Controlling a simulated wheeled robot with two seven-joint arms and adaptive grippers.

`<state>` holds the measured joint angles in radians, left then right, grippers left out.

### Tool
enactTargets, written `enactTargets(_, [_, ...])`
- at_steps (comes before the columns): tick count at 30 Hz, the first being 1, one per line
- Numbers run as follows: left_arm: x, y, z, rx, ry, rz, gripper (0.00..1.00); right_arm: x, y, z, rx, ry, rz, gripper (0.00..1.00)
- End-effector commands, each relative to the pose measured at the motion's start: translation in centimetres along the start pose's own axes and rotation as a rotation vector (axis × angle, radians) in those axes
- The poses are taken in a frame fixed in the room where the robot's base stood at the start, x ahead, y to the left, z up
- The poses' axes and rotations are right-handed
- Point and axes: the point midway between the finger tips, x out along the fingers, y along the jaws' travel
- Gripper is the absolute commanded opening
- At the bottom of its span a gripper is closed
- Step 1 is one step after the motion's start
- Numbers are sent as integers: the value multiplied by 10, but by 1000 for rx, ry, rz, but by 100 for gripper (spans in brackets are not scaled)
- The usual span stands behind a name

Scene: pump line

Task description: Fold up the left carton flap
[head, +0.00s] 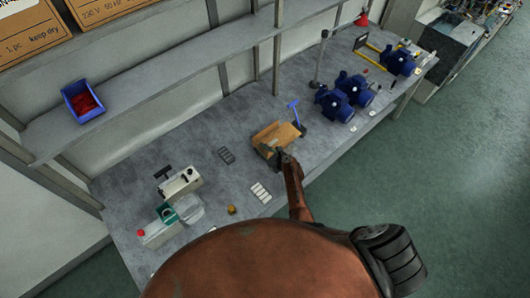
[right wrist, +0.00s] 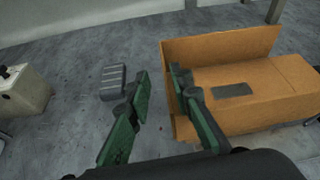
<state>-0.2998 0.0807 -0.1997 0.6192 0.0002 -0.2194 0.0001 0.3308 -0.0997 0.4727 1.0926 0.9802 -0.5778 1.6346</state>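The brown cardboard carton (head: 283,131) lies on the grey workbench in the head view. It fills the right of the right wrist view (right wrist: 270,85), with a dark rectangle on its upper face. One panel (right wrist: 220,45) stands up along its far side. A narrow panel edge (right wrist: 167,85) shows at its left end, partly hidden by a finger; I cannot tell whether this is the left flap. My right gripper (right wrist: 162,74) is open, fingers apart with bare bench between them. Its right finger overlaps the carton's left end; contact is unclear. My left gripper is out of view.
A dark ribbed block (right wrist: 113,82) lies left of the fingers. Blue pumps (head: 335,104) stand farther right on the bench (head: 222,125). A blue-handled tool (head: 294,112) is beside the carton. A beige device (head: 180,186) stands left. A blue bin (head: 75,99) sits on the shelf.

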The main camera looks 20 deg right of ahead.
Motion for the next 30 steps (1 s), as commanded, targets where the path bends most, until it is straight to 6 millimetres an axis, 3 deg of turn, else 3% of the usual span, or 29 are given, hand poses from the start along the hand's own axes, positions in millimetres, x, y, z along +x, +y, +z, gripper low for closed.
enactTargets(12, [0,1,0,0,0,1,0,-50,0,0,1,0,-1,20])
enactTargets(30, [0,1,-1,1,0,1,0,-54,0,0,0,0,0,20])
